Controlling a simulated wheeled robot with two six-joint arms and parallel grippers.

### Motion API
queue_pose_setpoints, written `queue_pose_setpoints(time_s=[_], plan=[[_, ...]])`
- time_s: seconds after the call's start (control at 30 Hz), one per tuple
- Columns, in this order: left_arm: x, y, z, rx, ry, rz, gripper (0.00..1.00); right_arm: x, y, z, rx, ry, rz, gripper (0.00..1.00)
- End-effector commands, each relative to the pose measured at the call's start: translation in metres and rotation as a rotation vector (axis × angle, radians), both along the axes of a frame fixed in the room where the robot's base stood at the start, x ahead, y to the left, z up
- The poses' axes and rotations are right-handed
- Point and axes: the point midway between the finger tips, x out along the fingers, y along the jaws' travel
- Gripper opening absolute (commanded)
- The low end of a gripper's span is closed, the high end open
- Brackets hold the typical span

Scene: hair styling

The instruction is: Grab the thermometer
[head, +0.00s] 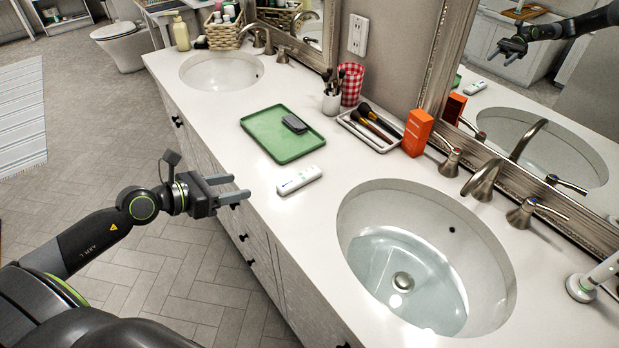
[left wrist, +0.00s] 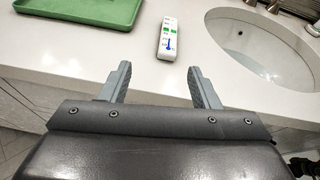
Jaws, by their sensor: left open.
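The thermometer (head: 299,180) is a small white stick-shaped device lying flat on the white counter, between the green tray and the near sink. In the left wrist view the thermometer (left wrist: 168,38) shows green and blue marks on its face and lies ahead of the fingers, roughly between their lines. My left gripper (head: 243,187) is open and empty at the counter's front edge, to the left of the thermometer and apart from it. Its two fingers also show in the left wrist view (left wrist: 158,84). My right gripper is not in view.
A green tray (head: 262,134) holding a dark device (head: 294,124) lies behind the thermometer. A sink with water (head: 345,215) is to its right. A brush tray (head: 350,127), an orange box (head: 418,132) and a checkered cup (head: 351,84) stand near the mirror. Counter around the thermometer is clear.

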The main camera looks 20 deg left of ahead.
Motion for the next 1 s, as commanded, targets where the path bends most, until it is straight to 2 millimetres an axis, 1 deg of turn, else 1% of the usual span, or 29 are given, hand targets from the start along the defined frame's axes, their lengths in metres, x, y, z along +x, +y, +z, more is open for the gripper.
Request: queue_pose_setpoints(time_s=[0.03, 0.1, 0.27, 0.57, 1.0], plan=[[-0.002, -0.005, 0.004, 0.047, -0.015, -0.031, 0.56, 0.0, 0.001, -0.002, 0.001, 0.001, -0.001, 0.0], [-0.003, -0.009, 0.008, 0.086, -0.029, -0.055, 0.56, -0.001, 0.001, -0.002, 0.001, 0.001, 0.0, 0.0], [0.004, -0.015, 0.007, 0.107, -0.041, -0.066, 0.56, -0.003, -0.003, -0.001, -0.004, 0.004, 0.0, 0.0], [0.033, -0.032, -0.006, 0.1, -0.04, -0.064, 0.56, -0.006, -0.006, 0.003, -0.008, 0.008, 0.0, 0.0], [0.083, -0.062, -0.031, 0.1, -0.037, -0.063, 0.56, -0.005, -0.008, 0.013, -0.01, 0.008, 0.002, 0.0]])
